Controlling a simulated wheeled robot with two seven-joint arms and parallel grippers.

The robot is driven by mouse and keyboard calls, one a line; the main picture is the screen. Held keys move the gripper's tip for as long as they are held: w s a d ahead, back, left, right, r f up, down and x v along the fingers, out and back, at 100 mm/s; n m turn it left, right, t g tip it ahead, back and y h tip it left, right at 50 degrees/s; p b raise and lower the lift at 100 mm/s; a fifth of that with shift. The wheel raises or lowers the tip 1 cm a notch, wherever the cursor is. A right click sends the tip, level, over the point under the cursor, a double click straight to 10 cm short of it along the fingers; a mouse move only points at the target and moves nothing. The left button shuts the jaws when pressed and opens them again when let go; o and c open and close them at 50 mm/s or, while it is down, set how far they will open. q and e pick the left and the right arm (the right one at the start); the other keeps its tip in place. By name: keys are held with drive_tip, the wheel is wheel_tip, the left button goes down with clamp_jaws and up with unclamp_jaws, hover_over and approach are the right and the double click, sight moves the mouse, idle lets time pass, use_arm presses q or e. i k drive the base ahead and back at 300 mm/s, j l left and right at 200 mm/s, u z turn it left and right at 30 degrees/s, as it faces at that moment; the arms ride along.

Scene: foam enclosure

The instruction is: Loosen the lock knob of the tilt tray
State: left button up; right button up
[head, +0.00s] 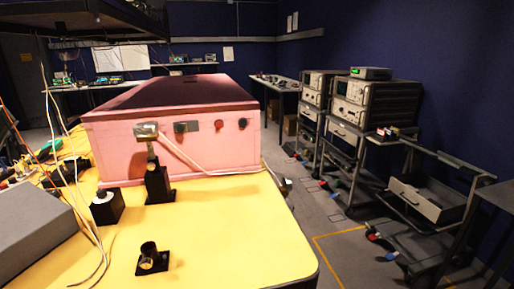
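A black stand (158,186) with a metal post and a small pale metal head stands on the yellow table (225,228), in front of the pink foam enclosure (115,143). A low black mount (152,259) with a short upright knob-like cylinder sits nearer the front edge. A black block (106,207) with a pale round face stands at the left of the stand. I cannot tell which of these is the tilt tray or its lock knob. Neither of my grippers is in view.
A grey box (36,227) and loose wires fill the table's left side. The table's front right is clear. Carts with instruments (362,100) and an open-drawer cart (428,200) stand on the right. A dark shelf (85,18) overhangs the upper left.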

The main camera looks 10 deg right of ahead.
sight(486, 184)
drive_tip(key=l, duration=1.9)
drive_tip(key=l+z, duration=0.2)
drive_tip(key=z, duration=0.25)
drive_tip(key=i+l+z, duration=0.15)
drive_tip(key=z, duration=0.35)
drive_tip(key=i+l+z, duration=0.15)
drive_tip(key=z, duration=0.3)
drive_tip(key=i+j+z, duration=0.15)
drive_tip(key=z, duration=0.15)
drive_tip(key=i+j+z, duration=0.35)
drive_tip(key=i+z, duration=0.4)
drive_tip(key=i, duration=0.35)
drive_tip(key=i+j+z, duration=0.1)
drive_tip(key=i+z, duration=0.3)
drive_tip(key=i, duration=0.4)
